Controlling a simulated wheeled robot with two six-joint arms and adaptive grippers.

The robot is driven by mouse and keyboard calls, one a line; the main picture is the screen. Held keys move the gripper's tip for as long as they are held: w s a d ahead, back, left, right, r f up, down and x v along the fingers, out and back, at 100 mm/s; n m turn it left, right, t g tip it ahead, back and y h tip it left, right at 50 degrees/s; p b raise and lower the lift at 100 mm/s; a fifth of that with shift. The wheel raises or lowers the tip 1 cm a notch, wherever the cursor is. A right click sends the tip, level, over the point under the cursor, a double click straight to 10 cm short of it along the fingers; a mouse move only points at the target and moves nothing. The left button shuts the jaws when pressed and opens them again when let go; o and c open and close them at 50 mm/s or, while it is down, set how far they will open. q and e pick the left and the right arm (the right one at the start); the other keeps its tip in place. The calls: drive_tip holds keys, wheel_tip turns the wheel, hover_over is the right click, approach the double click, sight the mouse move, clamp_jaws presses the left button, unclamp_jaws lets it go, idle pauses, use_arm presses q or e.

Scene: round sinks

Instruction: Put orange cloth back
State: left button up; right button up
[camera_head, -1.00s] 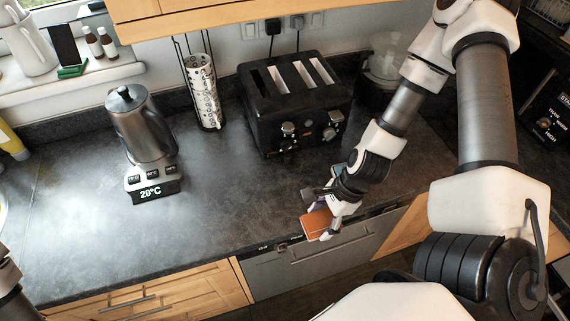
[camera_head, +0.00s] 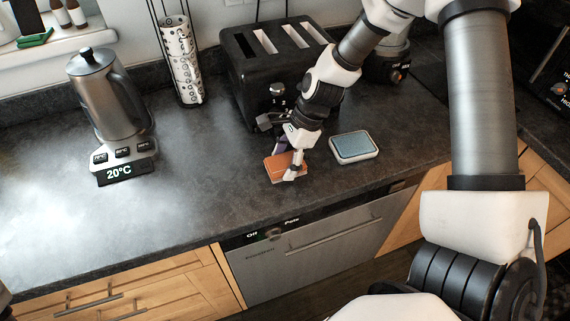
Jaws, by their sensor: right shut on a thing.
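The orange cloth (camera_head: 283,168) is a small flat folded piece at the counter, in front of the black toaster. My right gripper (camera_head: 291,163) is shut on it from above and behind. The cloth is over or on the dark worktop; I cannot tell whether it touches the surface. Part of the cloth is hidden by the fingers. My left gripper is not in view.
A blue-topped, light-rimmed rectangular item (camera_head: 354,147) lies to the right of the cloth. The toaster (camera_head: 272,62) stands behind. A steel kettle (camera_head: 107,95) showing 20°C stands left, near a patterned cylinder (camera_head: 181,62). The dark worktop (camera_head: 190,180) between kettle and cloth is clear.

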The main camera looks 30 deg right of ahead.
sight(283, 162)
drive_tip(key=o, duration=1.5)
drive_tip(key=shift+r, duration=0.1)
drive_tip(key=p+v, duration=0.2)
drive_tip(key=v, duration=0.2)
drive_tip(key=shift+r, duration=0.25)
drive_tip(key=v, duration=0.7)
drive_tip(key=shift+s+d+r, duration=0.1)
drive_tip(key=shift+d+r, duration=0.05)
drive_tip(key=shift+d, duration=0.1)
